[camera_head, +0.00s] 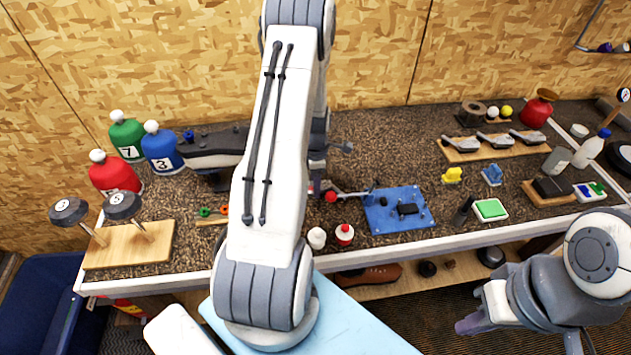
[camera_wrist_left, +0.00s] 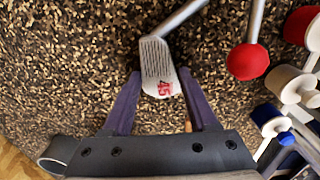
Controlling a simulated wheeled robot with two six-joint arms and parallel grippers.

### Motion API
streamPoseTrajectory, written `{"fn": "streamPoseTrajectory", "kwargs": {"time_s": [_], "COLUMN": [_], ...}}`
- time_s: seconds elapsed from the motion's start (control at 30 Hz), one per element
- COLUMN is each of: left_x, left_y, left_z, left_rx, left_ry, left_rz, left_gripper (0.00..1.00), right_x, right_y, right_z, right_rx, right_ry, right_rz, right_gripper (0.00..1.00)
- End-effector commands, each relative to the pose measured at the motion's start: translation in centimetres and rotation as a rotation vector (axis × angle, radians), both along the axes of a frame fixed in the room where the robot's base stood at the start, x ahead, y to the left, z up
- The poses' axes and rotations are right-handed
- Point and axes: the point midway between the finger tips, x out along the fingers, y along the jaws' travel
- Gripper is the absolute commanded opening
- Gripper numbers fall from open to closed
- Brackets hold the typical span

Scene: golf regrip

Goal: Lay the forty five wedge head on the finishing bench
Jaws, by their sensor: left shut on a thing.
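The forty five wedge head (camera_wrist_left: 158,62) is pale metal with grooves and a red "45". In the left wrist view it sits between the purple fingers of my left gripper (camera_wrist_left: 160,88), which is shut on it, above the dark speckled bench top (camera_wrist_left: 60,70). A grey shaft runs up and right beside its upper end. In the head view my left arm hides most of that gripper and the head. My right gripper (camera_head: 475,318) is in front of the bench (camera_head: 390,160), at the lower right; its finger gap is unclear.
A red ball-ended rod (camera_wrist_left: 248,62) and bottles (camera_wrist_left: 305,90) stand right of the wedge head. A blue mat (camera_head: 385,222) with a black piece lies right of my left arm. A wooden rack (camera_head: 455,158) of metal heads is at back right.

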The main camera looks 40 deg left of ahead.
Motion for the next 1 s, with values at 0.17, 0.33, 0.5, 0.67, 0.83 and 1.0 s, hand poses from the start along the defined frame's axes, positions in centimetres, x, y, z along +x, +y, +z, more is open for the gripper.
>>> {"fn": "streamPoseTrajectory", "kwargs": {"time_s": [0.17,0.33,0.5,0.67,0.83,1.0], "left_x": [0.0,0.0,0.0,0.1,0.2,0.1], "left_y": [0.0,0.0,0.0,0.1,0.1,0.1], "left_z": [-0.2,-0.2,-0.2,0.7,3.6,7.3], "left_rx": [0.0,0.0,0.0,0.002,0.005,0.005], "left_ry": [0.0,0.0,0.0,-0.003,-0.007,-0.007], "left_rz": [0.0,0.0,0.0,0.001,0.0,0.0], "left_gripper": [0.74,0.89,0.89,0.89,0.89,0.89], "right_x": [0.0,0.0,0.0,0.0,0.0,0.0], "right_y": [0.0,0.0,0.0,0.0,0.0,0.0], "right_z": [-0.2,-0.2,-0.2,-0.4,-1.5,-2.6], "right_rx": [0.0,0.0,0.0,0.0,0.0,0.0], "right_ry": [0.0,0.0,0.0,0.0,0.0,0.0], "right_rz": [-0.001,-0.001,-0.001,-0.001,-0.002,-0.004], "right_gripper": [0.0,0.0,0.0,0.0,0.0,0.0]}}
